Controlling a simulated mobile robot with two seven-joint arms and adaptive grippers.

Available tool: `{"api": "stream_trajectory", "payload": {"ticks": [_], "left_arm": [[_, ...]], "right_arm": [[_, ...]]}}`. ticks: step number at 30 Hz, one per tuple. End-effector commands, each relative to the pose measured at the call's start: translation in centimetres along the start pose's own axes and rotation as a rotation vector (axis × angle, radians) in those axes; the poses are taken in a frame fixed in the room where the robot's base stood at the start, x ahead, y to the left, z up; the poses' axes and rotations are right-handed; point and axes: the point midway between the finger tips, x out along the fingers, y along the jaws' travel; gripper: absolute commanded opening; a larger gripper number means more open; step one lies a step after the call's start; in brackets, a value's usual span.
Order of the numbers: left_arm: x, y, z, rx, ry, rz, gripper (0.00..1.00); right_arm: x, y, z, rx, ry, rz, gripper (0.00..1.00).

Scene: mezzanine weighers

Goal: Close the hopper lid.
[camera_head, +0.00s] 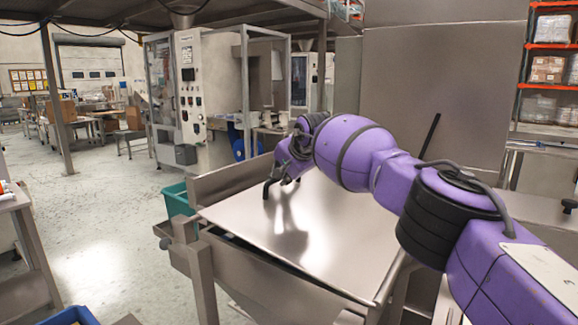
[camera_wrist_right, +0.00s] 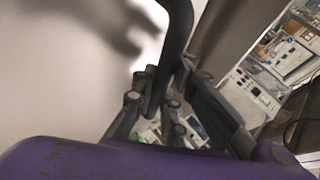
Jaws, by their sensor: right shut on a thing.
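The hopper lid (camera_head: 335,235) is a broad flat steel plate over the hopper (camera_head: 255,275). It slopes slightly, and a dark gap shows under its front edge in the head view. A dark handle (camera_head: 266,189) stands on the lid near its left edge. My right gripper (camera_head: 283,180) is over the left part of the lid, shut on the handle. In the right wrist view the dark curved handle (camera_wrist_right: 178,35) runs up from between the fingers of the right gripper (camera_wrist_right: 160,100), beside the pale lid surface (camera_wrist_right: 60,65). My left gripper is not in view.
A teal bin (camera_head: 175,199) stands left of the hopper. A steel table (camera_head: 22,240) and a blue crate (camera_head: 70,316) are at the lower left. A tall steel panel (camera_head: 440,75) rises behind the lid, with a dark rod (camera_head: 430,135) before it. The left floor is open.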

Motion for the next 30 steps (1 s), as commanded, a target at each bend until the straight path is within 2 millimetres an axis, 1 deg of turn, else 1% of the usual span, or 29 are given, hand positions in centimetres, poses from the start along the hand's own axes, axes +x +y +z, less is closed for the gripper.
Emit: {"api": "stream_trajectory", "payload": {"ticks": [1, 7, 12, 23, 24, 27, 28, 30], "left_arm": [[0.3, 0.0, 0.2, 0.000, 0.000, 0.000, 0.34], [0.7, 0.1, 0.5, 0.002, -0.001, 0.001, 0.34], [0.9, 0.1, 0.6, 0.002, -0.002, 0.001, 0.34], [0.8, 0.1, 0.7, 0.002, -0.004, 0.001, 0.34], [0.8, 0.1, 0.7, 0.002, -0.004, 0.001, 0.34], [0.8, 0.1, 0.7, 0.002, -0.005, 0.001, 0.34], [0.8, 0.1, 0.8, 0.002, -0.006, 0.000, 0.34], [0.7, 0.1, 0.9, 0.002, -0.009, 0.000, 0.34]], "right_arm": [[1.0, 0.7, 0.5, 0.004, -0.005, 0.003, 0.00], [2.4, 1.8, 1.1, 0.004, -0.003, 0.003, 0.00], [2.8, 2.1, 1.2, 0.004, -0.002, 0.003, 0.00], [2.9, 2.3, 1.2, 0.004, -0.002, 0.008, 0.00], [2.9, 2.4, 1.2, 0.004, -0.003, 0.008, 0.15], [3.0, 2.4, 1.2, 0.003, -0.002, 0.008, 0.28], [2.9, 2.4, 1.2, 0.003, -0.002, 0.007, 0.31], [2.9, 2.3, 1.2, 0.003, -0.002, 0.007, 0.31]]}}
